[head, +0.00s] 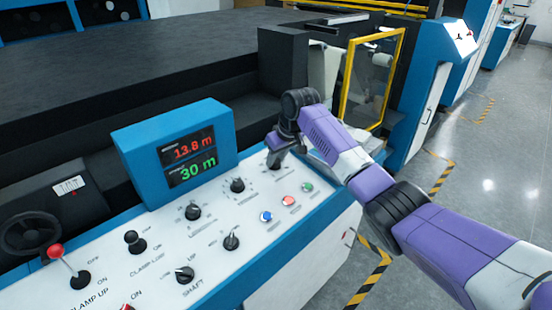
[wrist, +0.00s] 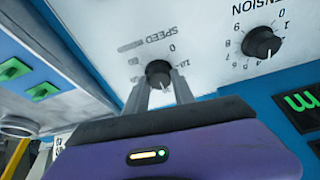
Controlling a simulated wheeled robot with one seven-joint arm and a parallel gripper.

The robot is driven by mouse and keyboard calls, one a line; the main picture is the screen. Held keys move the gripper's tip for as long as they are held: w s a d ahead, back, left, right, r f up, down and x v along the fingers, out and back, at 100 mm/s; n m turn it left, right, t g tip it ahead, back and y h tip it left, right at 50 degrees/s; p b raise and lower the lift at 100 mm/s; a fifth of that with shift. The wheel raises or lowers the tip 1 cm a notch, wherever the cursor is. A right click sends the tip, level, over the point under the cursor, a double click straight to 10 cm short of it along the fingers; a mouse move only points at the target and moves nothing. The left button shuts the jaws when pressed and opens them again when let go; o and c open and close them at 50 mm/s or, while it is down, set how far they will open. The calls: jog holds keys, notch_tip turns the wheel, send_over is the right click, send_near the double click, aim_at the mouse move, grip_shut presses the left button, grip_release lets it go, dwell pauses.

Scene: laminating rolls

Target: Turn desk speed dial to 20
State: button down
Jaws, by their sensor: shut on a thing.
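The speed dial (wrist: 158,70) is a small black knob on the white panel under the upside-down word SPEED, in the wrist view. A 0 shows near it; other scale marks are too blurred or hidden to read. A light mark shows on the knob, but I cannot tell the value it points to. My gripper (wrist: 159,84) is shut on the dial, one grey finger on each side. In the head view my gripper (head: 276,157) reaches down to the far right end of the control desk (head: 310,226) and hides the dial.
The tension knob (wrist: 262,42) is beside the dial. A blue display box (head: 176,153) reads 13.8 m and 30 m. Blue (head: 266,216), red (head: 288,201) and green (head: 307,187) buttons lie close to my gripper. A yellow-framed guard (head: 372,80) stands behind my arm.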

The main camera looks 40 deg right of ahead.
jog(key=n+y, duration=0.1)
jog(key=n, duration=0.4)
jog(key=shift+b, duration=0.3)
jog(key=shift+n+g+y+b, duration=0.3)
jog(key=shift+n+b, duration=0.15)
jog(key=shift+n, duration=1.15)
jog(key=c, duration=1.1)
grip_release()
jog(key=shift+o, duration=0.2)
jog(key=shift+r, duration=0.1)
jog(key=b+v, duration=0.1)
jog(key=v, duration=0.6)
jog(key=shift+s+r, duration=0.15)
jog(key=shift+r, duration=0.15)
jog(key=shift+d, duration=0.1)
